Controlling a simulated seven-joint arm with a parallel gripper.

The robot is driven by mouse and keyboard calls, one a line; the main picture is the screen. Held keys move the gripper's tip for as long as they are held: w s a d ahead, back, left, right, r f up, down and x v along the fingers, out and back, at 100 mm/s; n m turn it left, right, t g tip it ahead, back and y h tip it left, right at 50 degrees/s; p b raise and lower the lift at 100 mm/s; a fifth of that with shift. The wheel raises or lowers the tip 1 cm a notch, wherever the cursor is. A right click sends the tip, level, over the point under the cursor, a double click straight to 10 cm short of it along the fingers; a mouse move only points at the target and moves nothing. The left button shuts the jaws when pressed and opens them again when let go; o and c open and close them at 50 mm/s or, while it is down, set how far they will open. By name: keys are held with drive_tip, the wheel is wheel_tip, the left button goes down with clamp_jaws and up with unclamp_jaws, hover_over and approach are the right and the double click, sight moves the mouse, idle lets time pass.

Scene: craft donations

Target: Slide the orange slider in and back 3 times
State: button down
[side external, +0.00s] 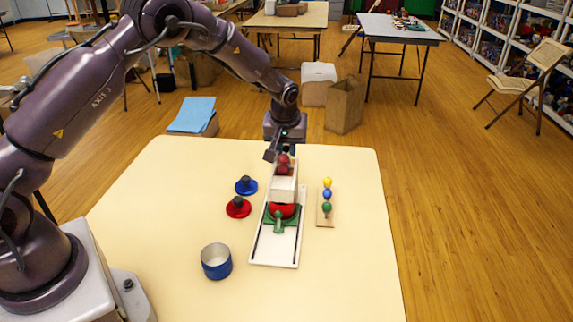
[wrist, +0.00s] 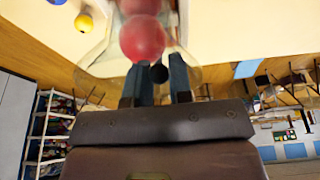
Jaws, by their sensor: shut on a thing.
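A long white slide toy (side external: 273,248) with dark side rails lies on the table. On it stand a white block (side external: 284,188), a red round part (side external: 282,210) and a green piece (side external: 278,221). Two red balls (side external: 283,160) sit at the block's far end; one red ball (wrist: 142,38) is large in the wrist view. My gripper (side external: 284,152) is at that far end. In the wrist view its fingers stand either side of a small black knob (wrist: 158,73) and appear shut on it. No part looks clearly orange; the slider may be partly hidden.
A peg board (side external: 326,213) with yellow, blue and green beads stands close on the right. A blue knobbed disc (side external: 246,187), a red knobbed disc (side external: 238,208) and a blue cup (side external: 216,262) are on the left. The table's (side external: 345,275) front right is clear.

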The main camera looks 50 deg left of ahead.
drive_tip(key=shift+w+a+f, duration=0.45)
drive_tip(key=shift+w+a, duration=0.15)
drive_tip(key=shift+w, duration=0.2)
drive_tip(key=shift+w+a, duration=0.45)
drive_tip(key=shift+a+r, duration=0.1)
idle(0.6)
